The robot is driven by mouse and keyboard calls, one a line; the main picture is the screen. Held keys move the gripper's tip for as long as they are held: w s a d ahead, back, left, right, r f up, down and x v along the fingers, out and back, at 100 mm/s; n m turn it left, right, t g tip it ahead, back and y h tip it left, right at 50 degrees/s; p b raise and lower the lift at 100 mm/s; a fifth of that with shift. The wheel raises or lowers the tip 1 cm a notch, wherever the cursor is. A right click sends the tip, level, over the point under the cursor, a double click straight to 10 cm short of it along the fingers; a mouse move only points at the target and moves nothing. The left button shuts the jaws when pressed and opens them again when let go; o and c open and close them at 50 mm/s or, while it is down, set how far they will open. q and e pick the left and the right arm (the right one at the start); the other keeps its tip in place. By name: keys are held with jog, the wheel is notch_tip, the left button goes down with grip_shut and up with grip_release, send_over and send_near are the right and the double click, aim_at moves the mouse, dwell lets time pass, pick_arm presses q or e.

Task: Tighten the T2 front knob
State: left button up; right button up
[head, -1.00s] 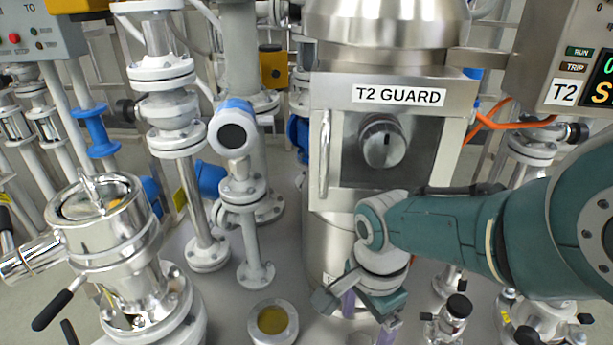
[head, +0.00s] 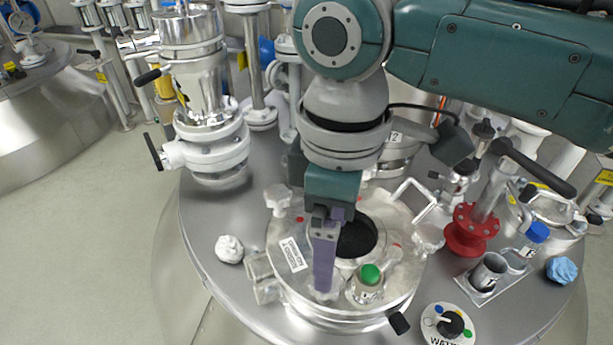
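The round manway lid (head: 385,300) on the tank top has a dark round opening or glass in its middle. Pale star-shaped knobs sit at its rim, one at the left back (head: 278,199) and one at the right (head: 428,238). The front knob (head: 325,294) shows only partly, below my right gripper's purple fingers. My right gripper (head: 325,285) points down over the front of the lid, its fingertips at or just above this knob; contact cannot be told. One finger hides most of the other, so its opening is unclear. My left gripper is not in view.
A green-capped jar (head: 368,284) stands on the lid just right of the fingers. A bent handle (head: 416,190), red flange (head: 470,232), metal cup (head: 488,272) and dial (head: 450,325) lie to the right.

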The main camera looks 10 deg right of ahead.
jog(key=f+b, duration=0.1)
jog(key=w+f, duration=0.1)
jog(key=f, duration=0.1)
jog(key=shift+f+b, duration=0.15)
jog(key=shift+b, duration=0.2)
notch_tip(320, 180, down, 6)
jog(key=b, duration=0.3)
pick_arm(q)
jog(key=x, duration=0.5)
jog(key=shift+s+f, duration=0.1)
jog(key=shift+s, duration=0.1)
pick_arm(e)
jog(key=shift+s, duration=0.1)
jog(key=c, duration=1.4)
